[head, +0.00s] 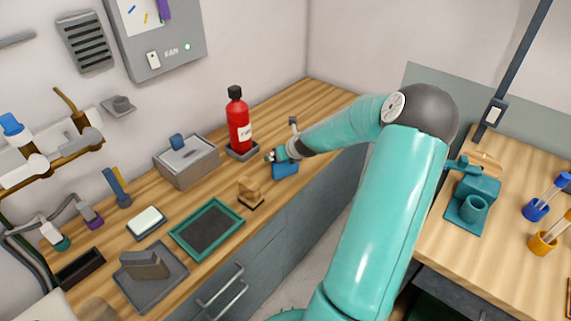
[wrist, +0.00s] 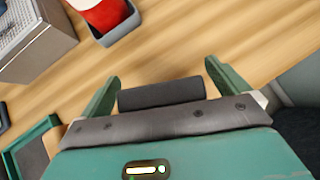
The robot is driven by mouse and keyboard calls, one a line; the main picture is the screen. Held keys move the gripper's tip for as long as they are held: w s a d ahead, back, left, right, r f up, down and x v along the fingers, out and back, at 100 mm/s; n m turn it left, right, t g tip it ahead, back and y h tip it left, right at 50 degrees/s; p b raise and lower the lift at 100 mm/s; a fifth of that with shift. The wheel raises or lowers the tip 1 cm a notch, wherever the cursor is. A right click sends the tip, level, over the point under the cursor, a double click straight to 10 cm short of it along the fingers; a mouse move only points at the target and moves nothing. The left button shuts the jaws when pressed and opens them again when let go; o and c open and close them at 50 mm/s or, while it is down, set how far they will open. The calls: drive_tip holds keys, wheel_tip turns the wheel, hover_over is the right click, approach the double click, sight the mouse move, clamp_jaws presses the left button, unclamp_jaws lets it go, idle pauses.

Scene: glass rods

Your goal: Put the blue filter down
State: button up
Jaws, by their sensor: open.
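The blue filter (head: 286,170) is in the head view, on the wooden counter near its front edge. My gripper (head: 276,157) is right at it, just above and to its left. In the wrist view my gripper's two green fingers (wrist: 162,88) are apart. A dark bar (wrist: 160,92) lies between them, and I cannot tell whether it is part of the gripper or of something it is around.
A red bottle (head: 239,122) stands in a grey holder behind the gripper. A grey box (head: 187,161), a small wooden block piece (head: 250,190) and a green-rimmed tray (head: 232,209) are to the left. Bare counter (head: 318,103) lies behind and right.

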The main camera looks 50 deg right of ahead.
drive_tip(key=c, duration=0.8)
drive_tip(key=shift+r, duration=0.1)
drive_tip(key=r, duration=0.3)
drive_tip(key=shift+s+a+r, duration=0.15)
drive_tip(key=shift+s+r, duration=0.05)
drive_tip(key=shift+r, duration=0.15)
drive_tip(key=s+a+r, duration=0.8)
drive_tip(key=s+r, duration=0.1)
drive_tip(key=s, duration=0.1)
drive_tip(key=shift+s+a, duration=0.2)
drive_tip(key=shift+a, duration=0.1)
